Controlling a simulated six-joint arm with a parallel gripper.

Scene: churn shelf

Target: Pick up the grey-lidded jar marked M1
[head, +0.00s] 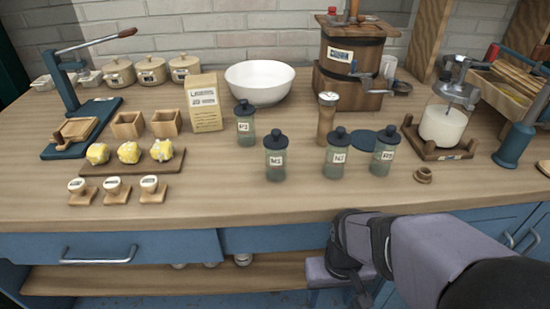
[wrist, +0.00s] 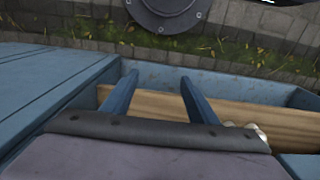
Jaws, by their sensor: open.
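Several glass jars with dark blue-grey knobbed lids stand upright on the wooden counter in the head view. The front middle jar (head: 275,158) has a label that seems to start with M; its digit is too small to be sure of. Other similar jars stand behind it to the left (head: 245,126) and to its right (head: 337,157), (head: 384,155); their labels are hard to read. My gripper (wrist: 159,82) shows two blue fingers spread apart with nothing between them in the wrist view. It is low in front of the counter, apart from every jar.
The counter (head: 230,198) has clear room in front of the jars. A glass churn jar (head: 442,125) is at right. An open shelf (wrist: 235,119) lies below my fingers.

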